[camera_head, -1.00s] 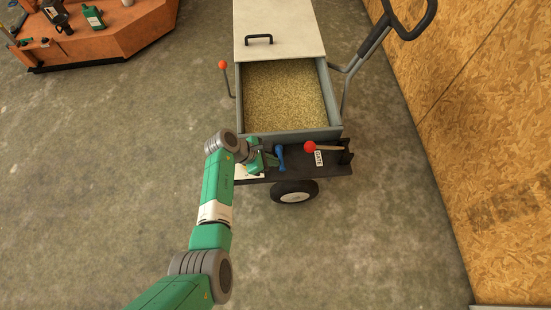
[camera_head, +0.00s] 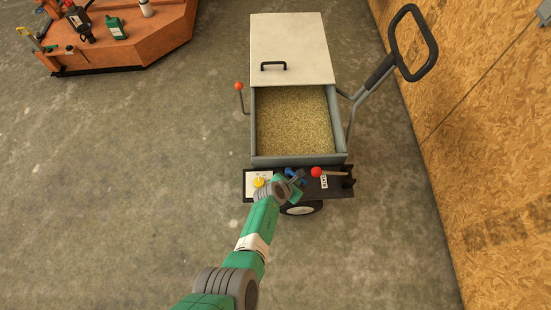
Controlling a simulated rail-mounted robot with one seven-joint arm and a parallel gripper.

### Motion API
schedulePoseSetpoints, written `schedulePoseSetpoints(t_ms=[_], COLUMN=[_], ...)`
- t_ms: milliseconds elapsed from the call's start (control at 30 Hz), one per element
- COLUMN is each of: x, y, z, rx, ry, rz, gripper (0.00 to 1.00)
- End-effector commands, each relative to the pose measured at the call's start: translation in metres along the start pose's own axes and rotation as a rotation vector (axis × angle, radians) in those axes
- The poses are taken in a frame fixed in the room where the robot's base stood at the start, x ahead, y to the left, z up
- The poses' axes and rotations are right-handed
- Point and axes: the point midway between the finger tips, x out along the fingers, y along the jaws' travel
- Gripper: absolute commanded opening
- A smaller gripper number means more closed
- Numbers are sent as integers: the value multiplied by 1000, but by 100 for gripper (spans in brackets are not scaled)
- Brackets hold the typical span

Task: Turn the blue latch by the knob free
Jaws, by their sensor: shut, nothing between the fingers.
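The blue latch (camera_head: 297,174) is on the dark front shelf of the cart (camera_head: 257,135), just left of the red-knobbed lever (camera_head: 316,172). Only small blue parts of it show, slanting, because my gripper covers the rest. I cannot make out its knob or its exact angle. My gripper (camera_head: 297,184) is at the latch, close against it from the front. It is shut with nothing held. I cannot tell if it touches the latch.
A yellow knob (camera_head: 258,182) sits on a white plate left of my gripper. A "GATE" label lies beside the red-knobbed lever. The grain-filled bin stands behind the shelf. A plywood wall (camera_head: 480,160) is at right, an orange bench (camera_head: 150,45) at far left.

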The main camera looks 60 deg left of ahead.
Motion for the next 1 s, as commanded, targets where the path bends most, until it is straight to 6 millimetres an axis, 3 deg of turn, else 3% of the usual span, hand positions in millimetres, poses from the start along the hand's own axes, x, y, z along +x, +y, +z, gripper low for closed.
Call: schedulePoseSetpoints(t_ms=[300, 1000], x=[15, 30], y=[-16, -14], z=[14, 33], rx=[15, 16], ry=[0, 0], rz=[-14, -12], gripper=[0, 0])
